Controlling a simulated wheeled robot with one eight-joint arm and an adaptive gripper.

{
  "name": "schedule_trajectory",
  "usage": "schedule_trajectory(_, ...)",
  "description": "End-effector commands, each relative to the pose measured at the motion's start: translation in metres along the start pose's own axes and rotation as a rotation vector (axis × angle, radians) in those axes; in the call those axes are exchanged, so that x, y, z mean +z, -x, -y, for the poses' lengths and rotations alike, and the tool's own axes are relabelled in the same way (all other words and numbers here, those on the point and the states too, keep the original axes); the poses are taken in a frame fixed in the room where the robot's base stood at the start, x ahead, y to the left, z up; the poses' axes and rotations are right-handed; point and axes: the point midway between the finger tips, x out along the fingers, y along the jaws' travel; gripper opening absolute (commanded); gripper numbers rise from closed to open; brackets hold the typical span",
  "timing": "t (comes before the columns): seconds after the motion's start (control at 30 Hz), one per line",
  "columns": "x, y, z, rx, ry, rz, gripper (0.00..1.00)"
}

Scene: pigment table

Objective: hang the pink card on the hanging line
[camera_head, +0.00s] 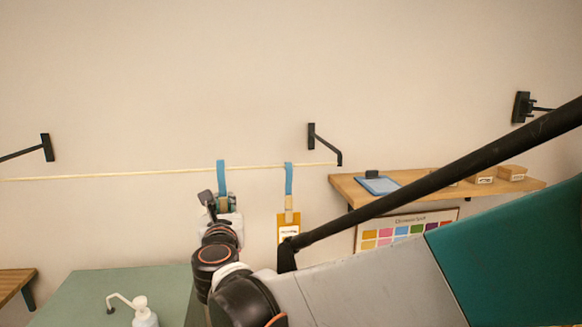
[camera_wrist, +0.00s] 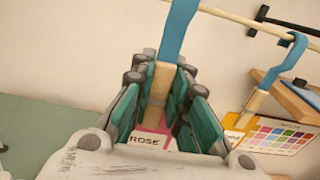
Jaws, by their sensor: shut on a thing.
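The pink card (camera_wrist: 158,130), labelled ROSE, hangs below a wooden clip (camera_wrist: 160,82) with a blue hook (camera_wrist: 177,30) above it. My gripper (camera_wrist: 161,90) is shut on the clip, with a finger on each side. In the head view my gripper (camera_head: 224,203) is at the hanging line (camera_head: 130,174), and the blue hook (camera_head: 221,174) reaches up to and slightly above the line. The hook's top is cut off in the wrist view, so I cannot tell whether it rests on the line. In the head view the pink card is hidden behind my arm.
A yellow card (camera_head: 289,222) hangs on the line by its own blue hook, right of my gripper. Black brackets (camera_head: 326,146) hold the line. A wooden shelf (camera_head: 400,178) with small boxes is at right, above a colour chart (camera_head: 385,236). A green table (camera_head: 90,290) with a pump bottle (camera_head: 144,310) is at lower left.

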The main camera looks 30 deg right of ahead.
Motion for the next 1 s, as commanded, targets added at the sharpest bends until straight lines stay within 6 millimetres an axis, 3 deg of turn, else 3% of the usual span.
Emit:
schedule_trajectory(0.03,0.000,-0.013,0.005,-0.015,0.000,0.000,0.00)
schedule_trajectory(0.1,-0.001,-0.018,0.005,-0.015,0.000,0.000,0.00)
schedule_trajectory(0.7,0.000,-0.055,0.001,-0.003,0.000,0.000,0.00)
schedule_trajectory(1.0,-0.021,-0.055,0.000,-0.003,0.000,0.000,0.00)
